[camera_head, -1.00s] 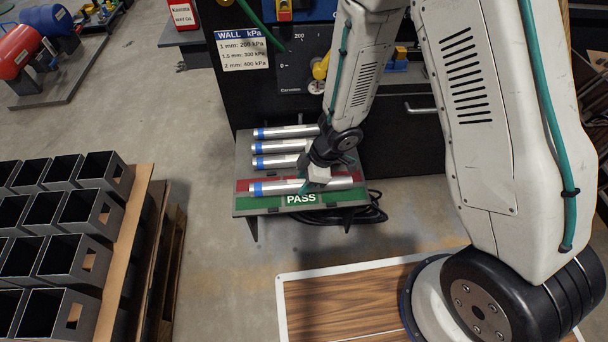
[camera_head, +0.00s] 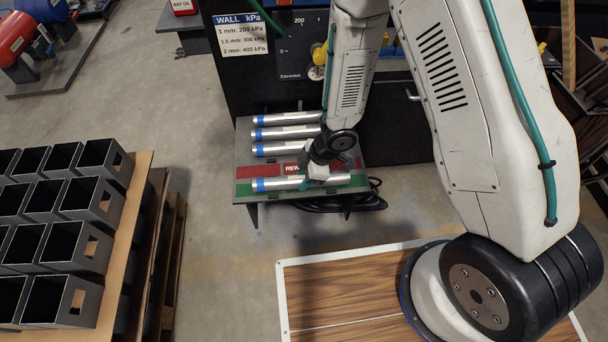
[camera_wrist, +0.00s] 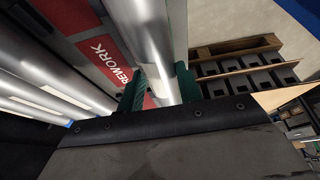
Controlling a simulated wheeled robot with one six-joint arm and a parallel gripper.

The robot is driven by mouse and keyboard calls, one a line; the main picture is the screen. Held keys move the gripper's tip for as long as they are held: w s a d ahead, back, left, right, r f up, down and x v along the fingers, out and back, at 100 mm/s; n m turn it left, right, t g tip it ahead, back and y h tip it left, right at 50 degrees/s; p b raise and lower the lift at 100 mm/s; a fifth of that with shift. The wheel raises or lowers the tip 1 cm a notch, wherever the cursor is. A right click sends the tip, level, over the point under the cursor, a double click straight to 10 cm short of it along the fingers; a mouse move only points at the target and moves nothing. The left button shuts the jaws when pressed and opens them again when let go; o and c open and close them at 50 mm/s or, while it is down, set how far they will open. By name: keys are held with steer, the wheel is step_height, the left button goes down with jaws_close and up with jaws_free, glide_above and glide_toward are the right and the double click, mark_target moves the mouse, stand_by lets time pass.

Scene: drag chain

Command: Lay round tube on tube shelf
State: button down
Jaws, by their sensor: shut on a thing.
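The tube shelf (camera_head: 246,171) is a low stand with a grey back part, a red REWORK strip and a green front strip. My gripper (camera_head: 306,183) is shut on a silver round tube (camera_head: 272,184) with a blue band at its left end. The tube lies lengthwise over the green strip, and I cannot tell whether it touches it. In the wrist view the green fingers (camera_wrist: 160,90) stand on both sides of the tube (camera_wrist: 152,35), beside the REWORK strip (camera_wrist: 95,45). Three similar tubes (camera_head: 285,134) lie in rows on the grey part, partly behind my wrist.
A black bench with a gauge panel (camera_head: 300,50) stands behind the shelf. Black cable (camera_head: 365,200) lies coiled under the shelf's right side. A pallet of square dark tubes (camera_head: 75,200) stands at left. Open floor (camera_head: 215,220) lies between pallet and shelf.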

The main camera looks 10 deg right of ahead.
steer(key=c, duration=0.9)
jaws_free()
steer(key=shift+o, duration=0.2)
steer(key=shift+r, duration=0.1)
steer(key=v, duration=0.7)
steer(key=shift+d+r, duration=0.2)
steer(key=shift+r, duration=0.1)
